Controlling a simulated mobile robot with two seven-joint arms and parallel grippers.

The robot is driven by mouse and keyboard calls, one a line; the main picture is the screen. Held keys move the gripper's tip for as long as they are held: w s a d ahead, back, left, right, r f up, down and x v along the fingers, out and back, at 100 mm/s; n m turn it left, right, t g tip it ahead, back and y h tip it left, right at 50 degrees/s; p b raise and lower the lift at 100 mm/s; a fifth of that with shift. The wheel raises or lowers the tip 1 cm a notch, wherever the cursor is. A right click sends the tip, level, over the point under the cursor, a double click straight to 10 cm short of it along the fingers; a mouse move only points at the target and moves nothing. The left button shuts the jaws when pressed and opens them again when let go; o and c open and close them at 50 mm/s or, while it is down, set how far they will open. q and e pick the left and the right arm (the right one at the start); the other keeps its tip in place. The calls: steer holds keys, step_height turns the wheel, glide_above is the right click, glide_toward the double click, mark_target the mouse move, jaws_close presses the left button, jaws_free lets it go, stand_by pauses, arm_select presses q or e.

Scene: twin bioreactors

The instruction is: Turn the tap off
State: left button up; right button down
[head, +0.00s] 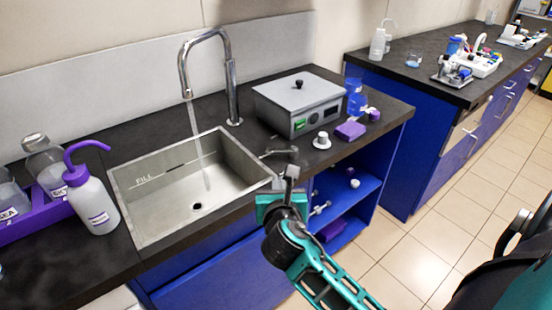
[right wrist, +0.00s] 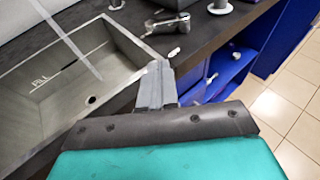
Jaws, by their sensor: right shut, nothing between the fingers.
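The chrome gooseneck tap (head: 230,90) stands behind the steel sink (head: 128,205), and a stream of water (head: 195,140) runs from its spout into the basin. The metal tap handle (head: 284,150) sits on the counter right of the sink; it also shows in the right wrist view (right wrist: 170,24). My right gripper (head: 291,170) is shut and empty at the counter's front edge, just in front of the handle. In the right wrist view its fingertips (right wrist: 157,66) point toward the handle, with a gap between them. My left gripper is not in view.
A grey lab device (head: 300,100) stands behind the handle, with a purple block (head: 350,130) and a small white-based item (head: 322,140) nearby. A wash bottle (head: 92,200) with a purple top stands left of the sink. An open blue shelf (head: 355,190) lies below the counter.

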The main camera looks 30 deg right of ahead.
mark_target(276, 168)
steer(key=x, duration=0.4)
steer(key=b+x, duration=0.1)
steer(key=x, duration=0.7)
steer(key=shift+w+d+r+b, duration=0.15)
steer(key=shift+r+b, duration=0.2)
steer(key=shift+b, duration=0.05)
steer(key=shift+w+d, duration=0.3)
steer(key=shift+w, duration=0.15)
